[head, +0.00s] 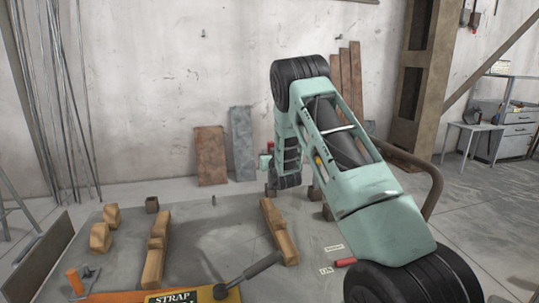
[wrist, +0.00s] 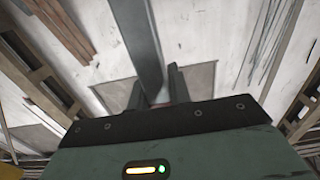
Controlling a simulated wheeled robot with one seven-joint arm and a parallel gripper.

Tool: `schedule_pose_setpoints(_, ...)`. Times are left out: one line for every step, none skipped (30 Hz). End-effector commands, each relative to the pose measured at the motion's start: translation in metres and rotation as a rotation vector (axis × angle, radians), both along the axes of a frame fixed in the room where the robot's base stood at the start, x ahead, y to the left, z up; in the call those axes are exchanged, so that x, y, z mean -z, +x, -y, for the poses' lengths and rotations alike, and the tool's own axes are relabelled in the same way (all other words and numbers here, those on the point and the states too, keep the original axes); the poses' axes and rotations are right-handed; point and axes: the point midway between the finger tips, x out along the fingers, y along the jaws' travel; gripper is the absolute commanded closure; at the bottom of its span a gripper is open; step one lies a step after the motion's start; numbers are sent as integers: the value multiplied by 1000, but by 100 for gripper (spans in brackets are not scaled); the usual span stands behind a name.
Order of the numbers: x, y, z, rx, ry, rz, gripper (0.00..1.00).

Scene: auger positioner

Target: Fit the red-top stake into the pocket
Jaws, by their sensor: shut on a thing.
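In the wrist view my gripper (wrist: 155,85) is shut on a long grey stake (wrist: 138,35). The stake runs away from the fingers to the top edge of the picture. A little red shows at its end between the fingers, beside the dark gripper body. In the head view my arm hides most of the gripper and the held stake. A small brown square block (head: 152,204) stands at the back of the grey table (head: 215,245). It may be the pocket, but its opening is too small to make out.
Two wooden bars (head: 157,250) (head: 279,232) lie on the table, with wooden blocks (head: 100,238) at left. A hammer-like tool (head: 250,272) and a yellow STRAP sign (head: 180,297) are at the front. A red cylinder (head: 345,262) lies at right by small labels. The table's middle is mostly clear.

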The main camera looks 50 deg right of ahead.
Motion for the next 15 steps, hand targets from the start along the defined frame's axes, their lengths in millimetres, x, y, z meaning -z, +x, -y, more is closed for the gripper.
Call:
schedule_pose_setpoints(2,0,0,0,-1,1,100)
schedule_pose_setpoints(3,0,0,0,-1,2,100)
schedule_pose_setpoints(3,0,0,0,-1,2,100)
schedule_pose_setpoints(4,0,0,0,-1,2,100)
schedule_pose_setpoints(5,0,0,0,-1,1,100)
schedule_pose_setpoints(6,0,0,0,-1,2,100)
schedule_pose_setpoints(7,0,0,0,-1,2,100)
schedule_pose_setpoints(7,0,0,0,-1,2,100)
schedule_pose_setpoints(8,0,0,0,-1,1,100)
schedule_pose_setpoints(9,0,0,0,-1,1,100)
schedule_pose_setpoints(10,0,0,0,-1,1,100)
schedule_pose_setpoints(11,0,0,0,-1,1,100)
schedule_pose_setpoints(11,0,0,0,-1,1,100)
schedule_pose_setpoints(12,0,0,0,-1,1,100)
schedule_pose_setpoints(13,0,0,0,-1,1,100)
